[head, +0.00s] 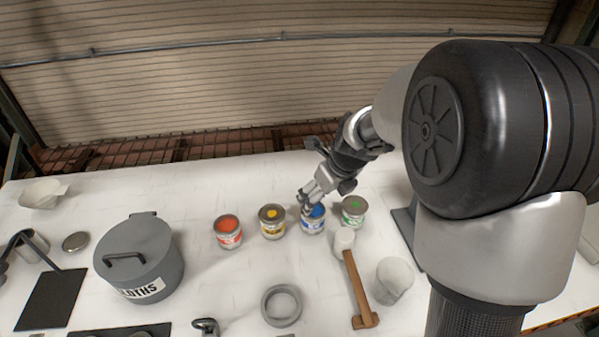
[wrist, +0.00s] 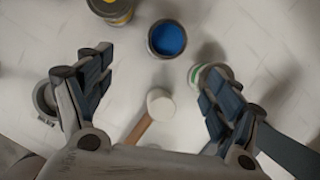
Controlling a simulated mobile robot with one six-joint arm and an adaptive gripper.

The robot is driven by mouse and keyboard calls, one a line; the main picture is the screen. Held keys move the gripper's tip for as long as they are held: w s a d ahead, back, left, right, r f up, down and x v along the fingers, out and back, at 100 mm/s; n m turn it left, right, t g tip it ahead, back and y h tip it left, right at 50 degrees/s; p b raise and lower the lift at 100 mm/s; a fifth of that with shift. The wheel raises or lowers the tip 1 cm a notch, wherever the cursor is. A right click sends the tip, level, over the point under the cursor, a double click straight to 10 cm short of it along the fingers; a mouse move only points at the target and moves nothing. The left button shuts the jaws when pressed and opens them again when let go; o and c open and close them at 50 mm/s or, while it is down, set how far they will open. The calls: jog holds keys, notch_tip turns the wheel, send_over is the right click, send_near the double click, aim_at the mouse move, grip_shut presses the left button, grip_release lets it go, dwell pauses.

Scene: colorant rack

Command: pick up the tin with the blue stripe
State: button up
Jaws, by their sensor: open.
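The tin with the blue stripe (head: 313,222) stands upright on the white table, between the yellow tin and the green tin. In the wrist view its blue top (wrist: 167,39) shows at the upper middle, beyond the fingertips. My gripper (head: 307,205) is above and at the back of this tin in the head view, hiding part of its rim. In the wrist view my gripper (wrist: 150,75) has its fingers spread wide with nothing between them but table and a mallet head lower down. I cannot tell whether a fingertip touches the tin.
A yellow tin (head: 272,221) and a red tin (head: 228,232) stand to the left. A green tin (head: 353,210) stands close on the right, partly behind a finger in the wrist view. A mallet (head: 356,285), grey ring (head: 282,305), white cup (head: 393,280) and lidded pot (head: 140,258) are nearer.

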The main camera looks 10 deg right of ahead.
jog(key=shift+m, duration=0.6)
jog(key=b+x, duration=0.2)
jog(key=x, duration=0.4)
jog(key=b+x, duration=0.2)
jog(key=x, duration=0.5)
jog(key=shift+w+d+r, duration=0.15)
jog(key=shift+w, duration=0.05)
jog(key=shift+w+d+b+x, duration=0.1)
jog(key=shift+b+x, duration=0.4)
jog(key=shift+x, duration=0.45)
jog(key=shift+w+d+b+x, duration=0.15)
jog(key=shift+b+x, duration=0.35)
jog(key=shift+x, duration=0.45)
jog(key=shift+w+d+b+x, duration=0.1)
jog(key=shift+b+x, duration=0.4)
jog(key=shift+x, duration=0.45)
jog(key=shift+a+r, duration=0.15)
jog(key=shift+s, duration=0.1)
jog(key=shift+c, duration=0.3)
jog(key=c, duration=1.3)
jog(key=shift+r, duration=0.2)
jog(key=shift+r+p, duration=3.5)
jog(key=shift+r, duration=6.25)
